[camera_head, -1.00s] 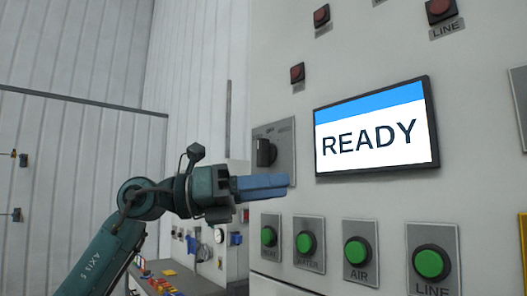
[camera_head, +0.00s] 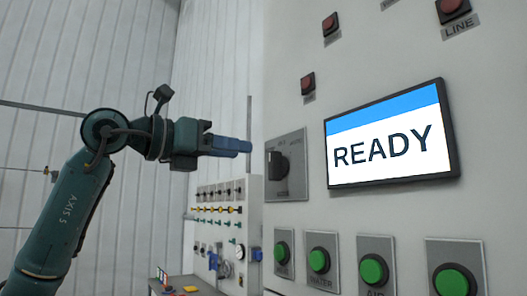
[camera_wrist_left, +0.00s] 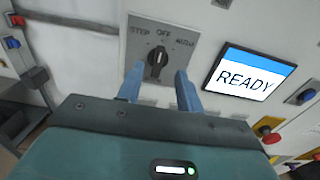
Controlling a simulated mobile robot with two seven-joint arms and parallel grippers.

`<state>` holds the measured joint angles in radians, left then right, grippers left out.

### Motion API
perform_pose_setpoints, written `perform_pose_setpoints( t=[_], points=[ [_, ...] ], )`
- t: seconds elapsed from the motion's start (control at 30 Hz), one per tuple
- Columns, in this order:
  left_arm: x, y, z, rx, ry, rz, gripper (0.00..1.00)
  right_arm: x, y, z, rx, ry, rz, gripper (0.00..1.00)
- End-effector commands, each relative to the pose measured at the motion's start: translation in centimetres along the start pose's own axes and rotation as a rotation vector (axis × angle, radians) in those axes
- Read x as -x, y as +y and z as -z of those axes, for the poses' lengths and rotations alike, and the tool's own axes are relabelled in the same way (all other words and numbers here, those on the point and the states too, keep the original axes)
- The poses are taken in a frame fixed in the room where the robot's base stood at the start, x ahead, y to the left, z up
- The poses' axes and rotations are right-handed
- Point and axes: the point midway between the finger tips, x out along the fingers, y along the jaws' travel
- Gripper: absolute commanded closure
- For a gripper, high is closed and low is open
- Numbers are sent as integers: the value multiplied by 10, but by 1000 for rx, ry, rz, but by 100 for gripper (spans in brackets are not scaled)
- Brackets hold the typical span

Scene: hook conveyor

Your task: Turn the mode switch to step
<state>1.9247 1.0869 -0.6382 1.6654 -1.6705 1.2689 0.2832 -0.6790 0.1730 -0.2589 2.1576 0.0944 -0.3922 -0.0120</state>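The mode switch is a black knob (camera_head: 277,166) on a grey plate (camera_head: 296,180) on the cabinet wall. In the left wrist view the knob (camera_wrist_left: 157,62) stands nearly upright towards OFF, with STEP lettered to the left and AUTO to the right. My left gripper (camera_head: 250,146) has blue fingers and is just left of the switch in the head view. In the left wrist view my left gripper (camera_wrist_left: 160,82) is open, its fingers apart on either side below the knob. The knob looks clear of both fingers. My right gripper is out of view.
A screen (camera_head: 390,137) reading READY is right of the switch. Green buttons (camera_head: 319,260) run along below it and red lamps (camera_head: 308,83) sit above. A panel (camera_head: 222,225) with gauges and coloured valves stands behind, below my gripper. An emergency button (camera_wrist_left: 270,134) shows at lower right.

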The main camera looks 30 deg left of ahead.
Motion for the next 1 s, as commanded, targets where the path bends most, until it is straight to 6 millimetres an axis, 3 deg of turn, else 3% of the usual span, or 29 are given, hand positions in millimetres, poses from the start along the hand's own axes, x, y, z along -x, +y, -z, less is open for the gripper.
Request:
perform_pose_setpoints(
  t=[0.2,0.4,0.77,1.0],
  points=[
    [-44,-1,-1,0,1,2,64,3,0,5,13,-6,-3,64],
    [-65,0,-1,0,0,1,64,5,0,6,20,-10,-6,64],
    [-71,0,0,-1,-1,2,64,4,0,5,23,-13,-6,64],
    [-70,0,0,0,-1,1,82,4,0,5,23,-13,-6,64]
  ],
)
